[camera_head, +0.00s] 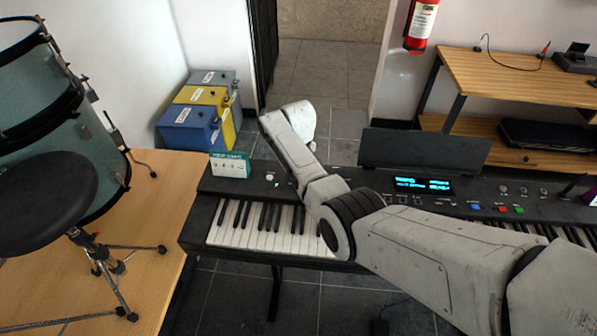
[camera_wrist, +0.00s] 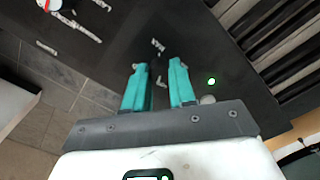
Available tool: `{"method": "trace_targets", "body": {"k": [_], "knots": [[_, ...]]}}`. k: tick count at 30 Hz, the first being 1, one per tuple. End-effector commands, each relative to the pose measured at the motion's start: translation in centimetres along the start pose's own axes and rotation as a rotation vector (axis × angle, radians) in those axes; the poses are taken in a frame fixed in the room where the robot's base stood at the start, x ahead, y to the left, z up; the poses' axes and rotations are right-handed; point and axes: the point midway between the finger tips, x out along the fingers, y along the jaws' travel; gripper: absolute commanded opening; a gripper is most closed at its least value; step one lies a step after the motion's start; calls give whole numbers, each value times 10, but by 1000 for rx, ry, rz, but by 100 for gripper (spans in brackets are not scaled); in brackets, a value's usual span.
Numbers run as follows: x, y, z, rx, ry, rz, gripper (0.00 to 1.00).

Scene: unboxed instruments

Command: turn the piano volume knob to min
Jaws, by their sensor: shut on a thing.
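My gripper (camera_wrist: 158,76) shows in the wrist view as two teal fingers reaching down to the black piano panel. They are shut on the volume knob (camera_wrist: 160,83), a dark piece with a pale mark in the gap between them. Its outline blends into the panel, so its setting is hard to read. Pale lettering is just beyond the fingertips. In the head view my arm hides the fingers and the knob. The piano (camera_head: 193,240) stands across that view, with a lit blue display at its middle.
A small sign (camera_head: 230,165) stands at the piano's left end. A green light (camera_wrist: 211,81) is right of the fingers, with a round grey button (camera_wrist: 207,99) beside it. Several battery-like boxes (camera_head: 190,127), a drum stool (camera_head: 45,190) and a wooden shelf (camera_head: 520,75) stand around.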

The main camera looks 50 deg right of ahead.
Motion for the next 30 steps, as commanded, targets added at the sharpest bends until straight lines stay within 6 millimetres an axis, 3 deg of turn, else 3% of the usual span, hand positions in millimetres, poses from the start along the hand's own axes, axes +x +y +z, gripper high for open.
{"method": "trace_targets", "body": {"k": [30], "knots": [[-2, 1, -1, -964, 3, 4, 0]]}}
